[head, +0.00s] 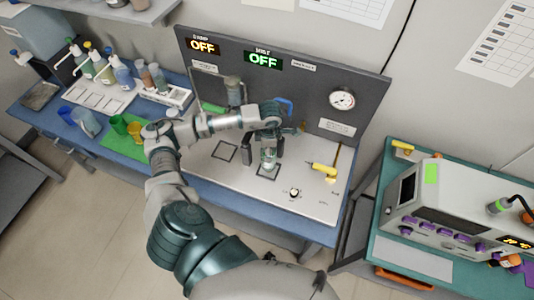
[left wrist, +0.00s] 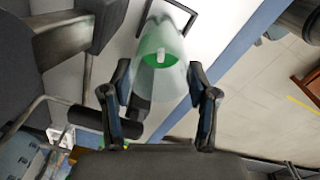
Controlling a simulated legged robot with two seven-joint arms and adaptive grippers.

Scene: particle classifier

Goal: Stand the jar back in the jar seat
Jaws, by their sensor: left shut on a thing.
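The jar (head: 268,160) is clear, with green matter inside. My left gripper (head: 264,147) is shut on it and holds it over the white bench plate. In the left wrist view the jar (left wrist: 160,65) is between the two fingers (left wrist: 161,100). A black square outline (head: 268,178), which looks like the jar seat, lies just under and in front of the jar. Part of a black outline (left wrist: 185,12) shows beyond the jar in the left wrist view. I cannot tell whether the jar touches the plate. My right gripper is not in view.
A second square outline (head: 224,152) lies to the left. A yellow-handled tool (head: 322,169) and a small round knob (head: 294,192) are on the right of the plate. A grey panel (head: 365,90) with a gauge (head: 342,99) stands behind. Cups (head: 119,124) and bottles stand at left.

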